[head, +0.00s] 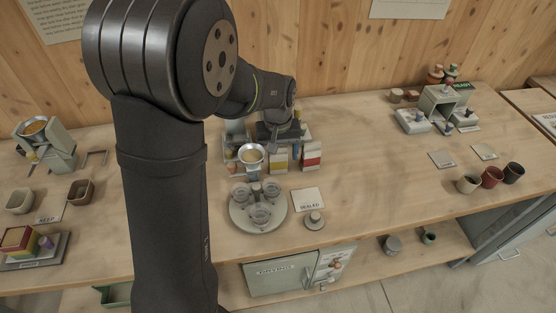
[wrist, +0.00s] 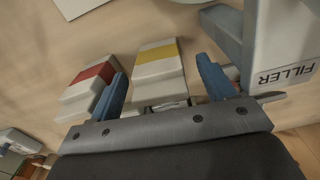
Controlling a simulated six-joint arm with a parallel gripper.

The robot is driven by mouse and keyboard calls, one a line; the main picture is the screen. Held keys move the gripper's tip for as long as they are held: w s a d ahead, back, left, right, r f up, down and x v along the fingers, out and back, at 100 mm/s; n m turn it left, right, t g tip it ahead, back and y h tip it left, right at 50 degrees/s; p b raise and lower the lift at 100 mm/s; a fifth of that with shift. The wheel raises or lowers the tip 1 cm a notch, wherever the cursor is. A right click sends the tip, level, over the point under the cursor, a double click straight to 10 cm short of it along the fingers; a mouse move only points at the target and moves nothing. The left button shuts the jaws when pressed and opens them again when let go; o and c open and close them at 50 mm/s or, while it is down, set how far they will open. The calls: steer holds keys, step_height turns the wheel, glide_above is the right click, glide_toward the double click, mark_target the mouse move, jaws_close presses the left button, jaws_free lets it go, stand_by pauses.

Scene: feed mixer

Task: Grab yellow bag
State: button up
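The yellow bag is a pale packet with a yellow band; it stands on the bench in the head view (head: 279,161) and lies between my fingers in the wrist view (wrist: 158,68). My gripper (wrist: 163,85) is open, its blue fingers apart on either side of the yellow bag, with gaps showing. In the head view my gripper (head: 276,143) is just behind and above the bag, partly hidden by my wrist. Contact with the bag cannot be made out.
A similar bag with a red band (wrist: 90,88) stands close beside the left finger. The grey filler (wrist: 285,45) is close to the right finger. A round tray with glass jars (head: 240,216) and a "SEALED" mat (head: 308,197) are in front.

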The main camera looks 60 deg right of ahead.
steer(key=c, duration=1)
steer(key=shift+c, duration=0.2)
